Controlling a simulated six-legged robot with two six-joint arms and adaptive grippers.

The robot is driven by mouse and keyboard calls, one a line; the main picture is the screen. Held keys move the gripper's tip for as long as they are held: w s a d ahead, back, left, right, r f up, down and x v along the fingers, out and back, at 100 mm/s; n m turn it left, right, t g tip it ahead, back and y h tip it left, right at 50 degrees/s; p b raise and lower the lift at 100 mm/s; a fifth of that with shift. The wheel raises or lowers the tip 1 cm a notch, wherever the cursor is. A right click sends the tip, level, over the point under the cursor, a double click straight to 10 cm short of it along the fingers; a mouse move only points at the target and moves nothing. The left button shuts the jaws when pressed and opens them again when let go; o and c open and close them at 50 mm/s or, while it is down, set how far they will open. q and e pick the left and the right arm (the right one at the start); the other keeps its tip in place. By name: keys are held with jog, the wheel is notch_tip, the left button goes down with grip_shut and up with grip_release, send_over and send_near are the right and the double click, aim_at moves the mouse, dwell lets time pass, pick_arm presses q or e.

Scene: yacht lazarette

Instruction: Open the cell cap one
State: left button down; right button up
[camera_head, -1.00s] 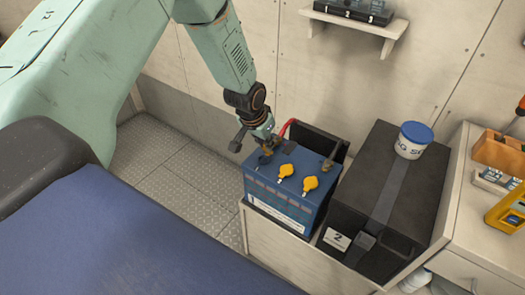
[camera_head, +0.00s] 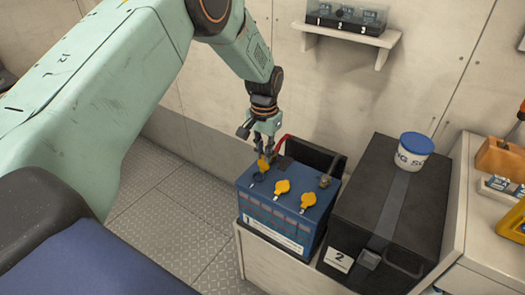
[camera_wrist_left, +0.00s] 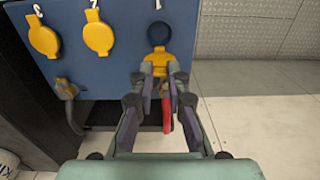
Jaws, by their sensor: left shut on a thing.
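The blue battery (camera_head: 262,208) has a row of yellow cell caps on top. Cap one (camera_head: 263,164) is tilted up off its dark round opening (camera_head: 258,177). In the left wrist view, cap one (camera_wrist_left: 159,57) sits at the fingertips beside the opening (camera_wrist_left: 159,33), near a printed 1. My left gripper (camera_head: 265,153) is shut on cap one; it also shows in the left wrist view (camera_wrist_left: 160,70). The other two caps, the middle one (camera_head: 282,187) and the right one (camera_head: 307,202), lie flat. My right gripper is not in view.
A black box (camera_head: 375,215) marked 2 stands right of the battery, with a white tub (camera_head: 413,150) on it. A red cable (camera_head: 280,146) runs behind the battery. A wall shelf (camera_head: 370,38) is above. Metal floor (camera_head: 165,225) is clear at left.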

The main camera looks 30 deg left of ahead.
pick_arm(q)
jog(key=shift+w+f+g, duration=0.3)
jog(key=shift+f+g, duration=0.05)
jog(key=shift+g, duration=0.25)
jog(key=shift+w+f+g+b, duration=0.2)
jog(key=shift+w+g+b, duration=0.25)
jog(key=shift+b, duration=0.45)
jog(key=g+b, duration=0.1)
jog(key=b, duration=0.1)
jog(key=shift+w+f+b, duration=0.1)
jog(key=shift+w+b, duration=0.1)
jog(key=shift+b, duration=0.2)
jog(key=shift+d+g+b, duration=0.1)
jog(key=shift+g+b, duration=0.25)
jog(key=shift+b, duration=0.2)
jog(key=c, duration=1.3)
grip_release()
